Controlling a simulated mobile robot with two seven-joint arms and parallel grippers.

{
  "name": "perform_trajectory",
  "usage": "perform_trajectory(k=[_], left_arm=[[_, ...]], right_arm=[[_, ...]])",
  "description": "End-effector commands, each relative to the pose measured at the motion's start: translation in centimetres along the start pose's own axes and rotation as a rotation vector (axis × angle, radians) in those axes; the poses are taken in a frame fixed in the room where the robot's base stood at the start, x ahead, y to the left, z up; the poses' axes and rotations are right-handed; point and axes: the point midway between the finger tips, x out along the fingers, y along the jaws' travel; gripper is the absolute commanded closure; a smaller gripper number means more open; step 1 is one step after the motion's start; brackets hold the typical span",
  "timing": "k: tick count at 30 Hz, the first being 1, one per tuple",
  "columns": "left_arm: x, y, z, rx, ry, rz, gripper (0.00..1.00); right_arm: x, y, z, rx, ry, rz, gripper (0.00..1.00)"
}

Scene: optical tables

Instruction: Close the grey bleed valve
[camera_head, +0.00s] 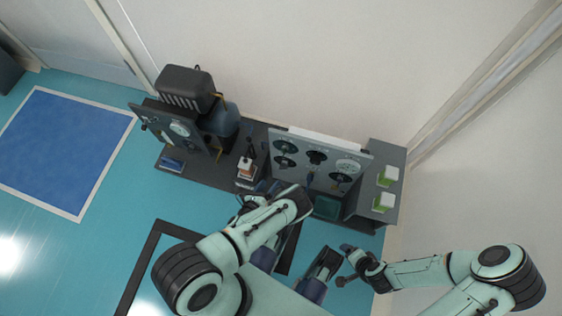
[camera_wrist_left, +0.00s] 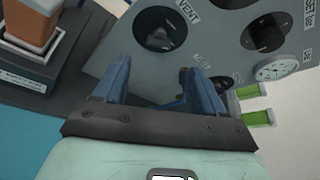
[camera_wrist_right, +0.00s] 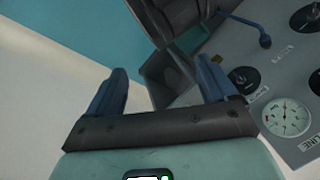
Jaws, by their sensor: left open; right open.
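The grey valve panel (camera_head: 300,172) stands upright on the dark bench, with several black round knobs and a white gauge. My left gripper (camera_wrist_left: 156,68) is open and empty, facing the panel below the VENT knob (camera_wrist_left: 160,29). A small blue-grey lever (camera_wrist_left: 174,104) shows between its fingers; its label is partly hidden. My right gripper (camera_wrist_right: 160,84) is open and empty, apart from the panel.
An orange-and-white block (camera_head: 245,168) stands on the bench left of the panel. A second dark panel (camera_head: 176,128) and a dark motor-like unit (camera_head: 186,88) are at the left. Blue floor lies open at the left.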

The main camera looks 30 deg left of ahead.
Motion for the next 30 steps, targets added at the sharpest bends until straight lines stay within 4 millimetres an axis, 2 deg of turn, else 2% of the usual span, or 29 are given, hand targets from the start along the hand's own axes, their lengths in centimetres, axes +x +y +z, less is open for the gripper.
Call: perform_trajectory(k=[3, 11, 15, 20, 28, 30], left_arm=[[2.9, 0.1, -0.1, 0.001, -0.004, -0.002, 0.3], [8.0, 0.2, -0.1, 0.001, -0.004, 0.001, 0.3], [9.6, 0.2, -0.1, 0.001, -0.002, 0.002, 0.3], [10.4, 0.1, 0.0, 0.002, -0.002, 0.004, 0.3], [10.5, 0.1, 0.1, 0.002, -0.002, 0.004, 0.3], [10.5, 0.1, 0.1, 0.002, -0.002, 0.004, 0.53]], right_arm=[[1.3, 0.5, -1.4, 0.004, 0.04, 0.003, 0.15], [3.2, 1.4, -3.6, 0.012, 0.102, 0.013, 0.15], [4.0, 2.3, -2.5, 0.022, 0.065, 0.029, 0.15], [4.4, 2.8, -1.9, 0.027, 0.046, 0.038, 0.15], [4.3, 2.8, -1.8, 0.028, 0.042, 0.039, 0.15], [4.3, 2.8, -1.8, 0.028, 0.042, 0.039, 0.15]])
